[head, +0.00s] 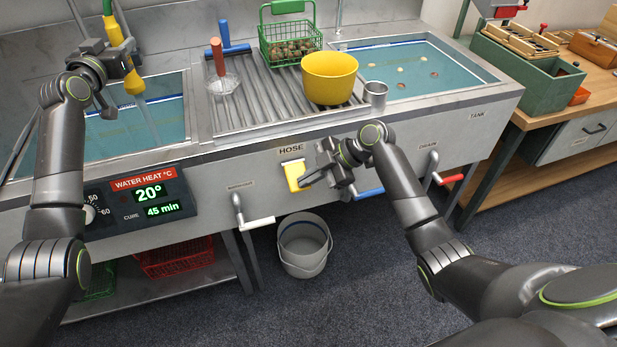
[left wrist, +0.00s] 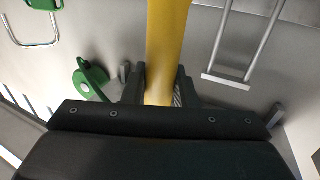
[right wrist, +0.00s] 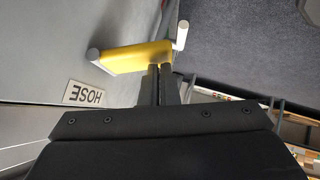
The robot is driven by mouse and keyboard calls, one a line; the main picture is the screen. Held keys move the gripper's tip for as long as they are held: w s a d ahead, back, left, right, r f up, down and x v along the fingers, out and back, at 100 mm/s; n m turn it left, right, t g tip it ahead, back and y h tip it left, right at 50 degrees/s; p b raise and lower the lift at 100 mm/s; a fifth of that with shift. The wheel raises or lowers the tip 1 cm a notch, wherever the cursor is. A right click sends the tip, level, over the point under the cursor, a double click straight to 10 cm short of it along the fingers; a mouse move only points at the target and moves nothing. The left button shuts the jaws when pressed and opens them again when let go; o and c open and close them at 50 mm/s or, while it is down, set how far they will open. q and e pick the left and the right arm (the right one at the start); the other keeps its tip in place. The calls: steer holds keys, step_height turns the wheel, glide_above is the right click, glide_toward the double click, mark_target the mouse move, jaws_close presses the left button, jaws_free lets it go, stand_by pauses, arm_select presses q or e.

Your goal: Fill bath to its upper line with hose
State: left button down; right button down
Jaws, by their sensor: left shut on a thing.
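The bath (head: 172,118) at the left of the steel counter holds teal water. A dark line and a pale line run along its far wall near the water; which is the upper line is hard to tell. My left gripper (head: 128,75) is shut on the yellow hose (head: 133,84), which also shows in the left wrist view (left wrist: 167,45). Its nozzle points down over the bath, and a pale stream runs below it. My right gripper (right wrist: 161,72) is shut with its fingertips at the edge of the yellow hose lever (right wrist: 135,57), under the HOSE label (right wrist: 86,94). The lever also shows in the head view (head: 294,176).
The tank (head: 480,80) is at the right. Blue (head: 369,192) and red (head: 452,178) levers flank my right arm. A grey bucket (head: 304,245) stands below.

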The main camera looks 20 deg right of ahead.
steer(key=shift+f, duration=0.1)
steer(key=s+a+r+v, duration=0.1)
steer(key=a+v, duration=0.1)
steer(key=v, duration=1.1)
steer(key=shift+r, duration=0.25)
steer(key=shift+s, duration=0.1)
stand_by(0.8)
